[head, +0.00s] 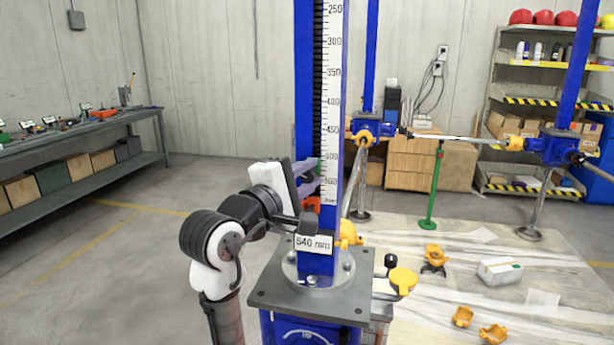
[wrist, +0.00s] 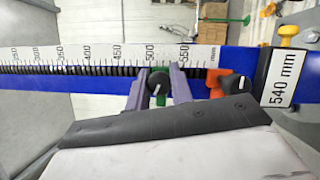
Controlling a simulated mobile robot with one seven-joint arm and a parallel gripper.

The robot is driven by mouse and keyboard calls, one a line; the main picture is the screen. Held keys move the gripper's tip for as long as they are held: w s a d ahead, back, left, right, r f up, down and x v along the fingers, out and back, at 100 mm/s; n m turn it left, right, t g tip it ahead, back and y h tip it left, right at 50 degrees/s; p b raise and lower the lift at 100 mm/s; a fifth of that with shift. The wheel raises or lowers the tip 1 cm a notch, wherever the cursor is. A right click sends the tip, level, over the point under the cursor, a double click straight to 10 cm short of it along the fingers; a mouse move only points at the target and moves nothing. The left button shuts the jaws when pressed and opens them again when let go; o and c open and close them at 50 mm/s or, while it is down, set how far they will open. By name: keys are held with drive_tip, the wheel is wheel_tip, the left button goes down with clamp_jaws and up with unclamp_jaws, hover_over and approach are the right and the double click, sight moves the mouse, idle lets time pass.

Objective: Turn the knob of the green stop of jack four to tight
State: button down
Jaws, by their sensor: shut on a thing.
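The near jack is a blue column (head: 304,85) with a white millimetre scale (head: 332,100). In the wrist view, the green stop (wrist: 160,101) sits on this column near the 500 mark, mostly hidden behind its black knob (wrist: 158,83). The knob has a white pointer line. My gripper (wrist: 160,73) has one purple finger on each side of the knob and is shut on it. No jack number is readable.
An orange-red stop (wrist: 217,85) with a black knob (wrist: 236,86) sits close beside my gripper. A "540 mm" plate (head: 313,244) is at the column's foot. Other blue jacks (head: 365,130) with yellow parts stand behind, and a workbench (head: 75,140) is at left.

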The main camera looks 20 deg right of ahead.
drive_tip(key=m, duration=0.2)
drive_tip(key=m+g+y, duration=0.1)
drive_tip(key=m, duration=0.1)
drive_tip(key=shift+y, duration=0.3)
drive_tip(key=m+y, duration=0.1)
drive_tip(key=m, duration=0.3)
drive_tip(key=shift+y, duration=0.4)
drive_tip(key=c, duration=1.2)
unclamp_jaws()
drive_tip(key=shift+c, duration=0.2)
drive_tip(key=shift+s+a, duration=0.1)
drive_tip(key=b+v, duration=0.4)
drive_tip(key=v, duration=0.9)
drive_tip(key=shift+s+a+r, duration=0.15)
drive_tip(key=shift+a+r, duration=0.05)
drive_tip(key=shift+a, duration=0.05)
